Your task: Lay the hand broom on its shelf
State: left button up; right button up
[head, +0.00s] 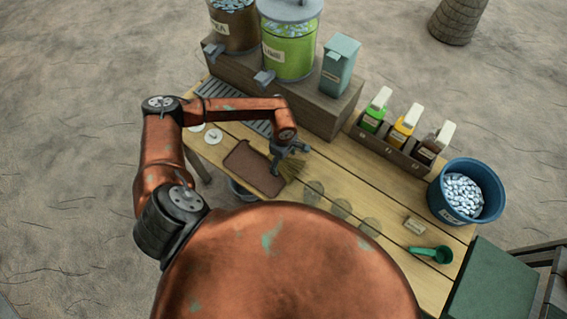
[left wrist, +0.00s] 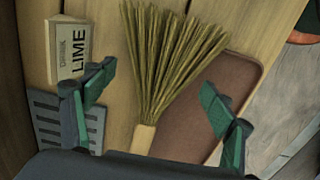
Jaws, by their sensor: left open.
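The rest of the handle is hidden by my gripper. I cannot tell which surface is the broom's shelf. My right gripper is not in view.
The brown board (head: 250,170) lies left of the broom. A wooden riser (head: 320,112) with jars stands behind, near a grey grate (head: 222,92). A bottle rack (head: 393,150), blue bucket (head: 436,200) and green scoop (head: 440,254) are right. A LIME block (left wrist: 68,48) lies by the grate.

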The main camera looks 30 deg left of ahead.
pick_arm(q)
jog(key=shift+c, duration=0.5)
jog(key=c, duration=1.2)
jog(key=shift+r, duration=0.1)
jog(key=shift+c, duration=0.2)
